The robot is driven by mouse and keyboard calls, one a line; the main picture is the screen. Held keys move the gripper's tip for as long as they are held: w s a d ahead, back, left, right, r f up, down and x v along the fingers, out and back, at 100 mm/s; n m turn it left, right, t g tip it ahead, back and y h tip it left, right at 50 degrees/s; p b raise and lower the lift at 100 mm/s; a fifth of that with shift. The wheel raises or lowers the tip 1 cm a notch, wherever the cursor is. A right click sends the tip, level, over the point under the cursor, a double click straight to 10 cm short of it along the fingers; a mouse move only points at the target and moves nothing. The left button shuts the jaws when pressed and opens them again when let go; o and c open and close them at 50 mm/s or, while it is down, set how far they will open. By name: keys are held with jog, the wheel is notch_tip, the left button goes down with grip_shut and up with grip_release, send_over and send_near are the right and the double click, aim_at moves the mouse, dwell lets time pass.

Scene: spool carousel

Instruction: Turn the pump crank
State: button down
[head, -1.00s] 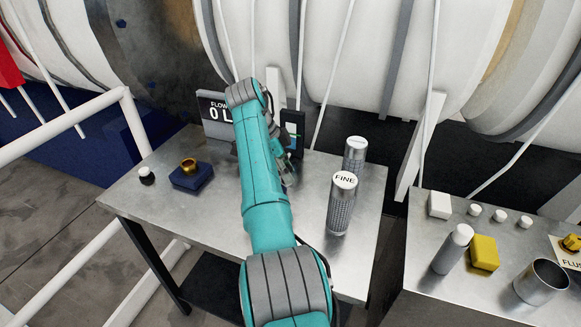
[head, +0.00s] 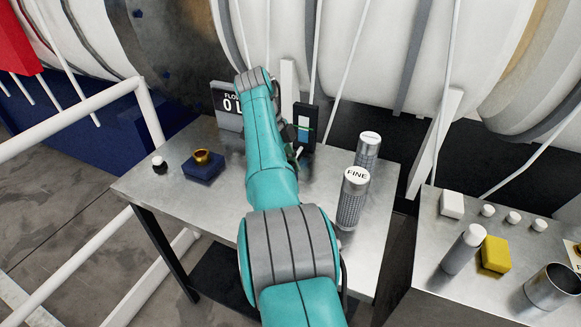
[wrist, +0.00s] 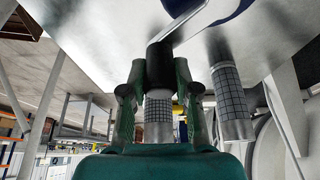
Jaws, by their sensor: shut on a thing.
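In the wrist view, my gripper (wrist: 160,92) has its two fingers on either side of a black crank handle (wrist: 160,64) and is shut on it. A grey metal crank arm (wrist: 183,20) runs from the handle to the upper right. A dark blue rounded part (wrist: 235,8) shows at its far end, cut off by the top edge. In the head view, my teal arm hides the crank, and only a little of my gripper (head: 292,152) shows at the arm's right side.
A flow sign reading 0 (head: 229,103) and a dark upright panel (head: 304,128) stand at the table's back. Two metal canisters, the front marked FINE (head: 353,203), stand right of my arm. A blue block with a gold fitting (head: 203,166) sits left. The table's left front is clear.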

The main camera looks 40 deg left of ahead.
jog(key=c, duration=0.8)
grip_release()
notch_tip(320, 180, up, 10)
